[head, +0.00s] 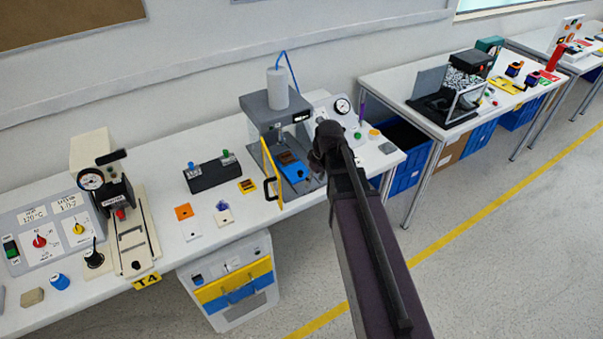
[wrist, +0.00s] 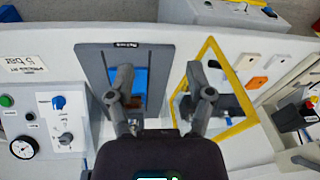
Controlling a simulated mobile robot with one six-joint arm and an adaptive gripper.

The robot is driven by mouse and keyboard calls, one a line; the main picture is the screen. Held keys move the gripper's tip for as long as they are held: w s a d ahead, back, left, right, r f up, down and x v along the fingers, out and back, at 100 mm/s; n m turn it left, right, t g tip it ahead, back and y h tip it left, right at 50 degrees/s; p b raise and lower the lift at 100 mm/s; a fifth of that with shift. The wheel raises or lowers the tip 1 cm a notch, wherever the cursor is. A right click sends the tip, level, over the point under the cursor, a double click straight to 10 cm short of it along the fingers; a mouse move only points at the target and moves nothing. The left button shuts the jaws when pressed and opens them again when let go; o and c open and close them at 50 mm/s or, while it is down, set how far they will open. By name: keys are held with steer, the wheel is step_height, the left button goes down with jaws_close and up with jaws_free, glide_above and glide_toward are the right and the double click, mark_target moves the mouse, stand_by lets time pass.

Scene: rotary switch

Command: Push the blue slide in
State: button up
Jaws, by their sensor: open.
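The blue slide (head: 293,172) sits at the base of a grey press (head: 268,112) on the white bench in the head view, with a brown piece at its inner end. In the wrist view a blue part of it (wrist: 141,84) shows inside the grey press frame, partly behind a finger. My gripper (wrist: 160,88) is open and empty, its two fingers spread above the press area. In the head view my gripper (head: 322,155) is just right of the slide, seen from behind my arm. I cannot tell its height above the slide.
A yellow-framed guard (head: 268,160) stands open at the press's left side; it also shows in the wrist view (wrist: 246,112). A gauge panel (head: 333,108) stands behind right. A black switch box (head: 213,172) and several small plates lie left. The aisle floor is clear.

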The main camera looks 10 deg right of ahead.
mark_target(301, 172)
steer(key=w+d+n+y, duration=0.1)
steer(key=w+n, duration=0.2)
steer(key=w, duration=0.4)
steer(key=w+d+n+t+y, duration=0.1)
steer(key=w+d+n, duration=0.1)
steer(key=w+n, duration=0.2)
steer(key=w, duration=0.3)
steer(key=shift+d+r, duration=0.25)
steer(key=shift+r, duration=0.15)
steer(key=shift+f, duration=0.1)
steer(key=b+x, duration=1.3)
steer(key=shift+w+a+f, duration=0.1)
steer(key=shift+a+f, duration=0.15)
jaws_close()
